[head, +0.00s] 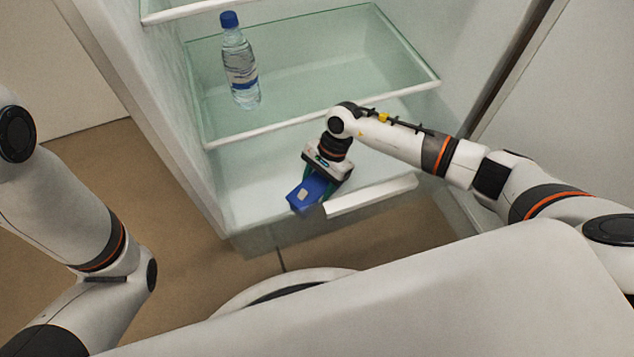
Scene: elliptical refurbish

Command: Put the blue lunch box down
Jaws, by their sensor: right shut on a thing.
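The blue lunch box (305,194) is in the head view, near the front edge of the lower part of an open fridge (255,185). My right gripper (318,184) is shut on the lunch box from above, with its green-edged fingers at the box's sides. The box is tilted in the picture, and part of it is hidden by the gripper. I cannot tell whether its underside touches the surface below. My left arm shows at the left, but its gripper is out of view.
A water bottle (240,68) with a blue cap stands on the glass shelf (330,70) above. A white front rail (370,195) lies just right of the box. The fridge side walls are close on both sides. The lower surface left of the box is clear.

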